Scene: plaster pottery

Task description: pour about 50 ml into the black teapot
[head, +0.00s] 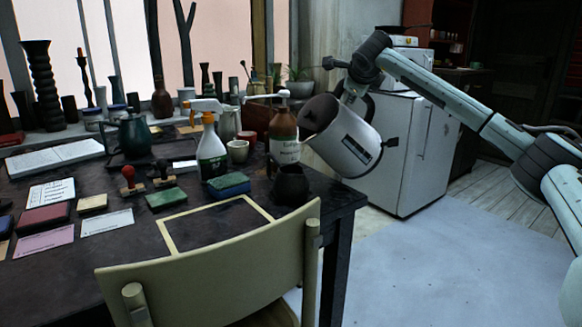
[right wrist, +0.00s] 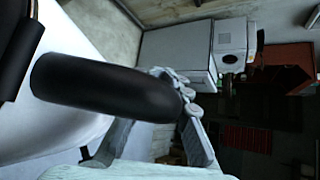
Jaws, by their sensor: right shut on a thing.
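A white kettle (head: 342,140) with a dark opening hangs in the air past the table's right end, tilted with its mouth and spout toward the left. My right gripper (head: 356,96) is shut on it from above, at its upper side. In the right wrist view its black handle (right wrist: 105,88) and part of the white body (right wrist: 45,132) fill the left side. The small black teapot (head: 291,186) stands upright on the table's right front corner, below and left of the spout. No stream of liquid shows, and the teapot's inside is hidden. My left gripper is not in view.
A chair (head: 215,265) stands in front. Free floor lies right of the table.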

